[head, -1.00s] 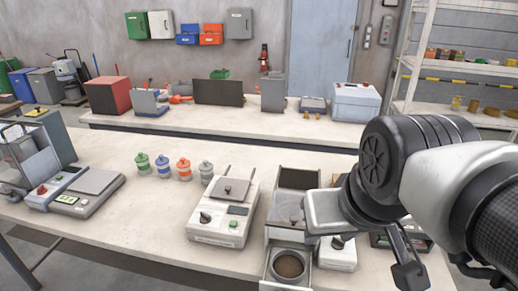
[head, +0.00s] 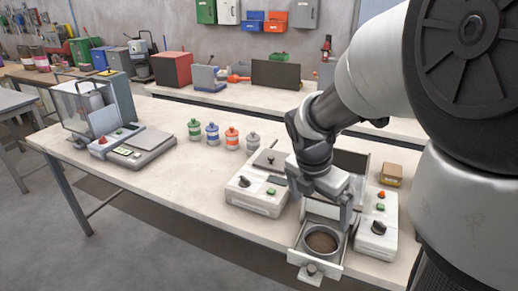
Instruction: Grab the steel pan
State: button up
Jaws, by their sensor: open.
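A round steel pan (head: 322,243) filled with brown pellets sits in the pulled-out drawer (head: 299,258) of the middle machine on the near bench. My gripper (head: 325,212) points down at the back of the pan, with its fingers apart. Nothing shows between the fingers. One finger is near the pan's right rear side; I cannot tell whether it touches the rim. My wrist and gripper hide much of the machine body behind the drawer.
A white device with a black knob (head: 258,187) stands left of the drawer, another (head: 379,225) close on its right. Several small lidded jars (head: 231,138) and a scale (head: 150,138) stand further left. The bench (head: 180,190) is clear between the scale and the left device.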

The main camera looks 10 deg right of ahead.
jog(key=b, duration=0.2)
send_near(322, 243)
jog(key=shift+s+f, duration=0.15)
jog(key=shift+f, duration=0.05)
jog(key=shift+b+x, duration=0.95)
jog(key=shift+x, duration=1.75)
jog(key=shift+r, duration=0.1)
jog(key=shift+c, duration=0.5)
jog(key=c, duration=1.1)
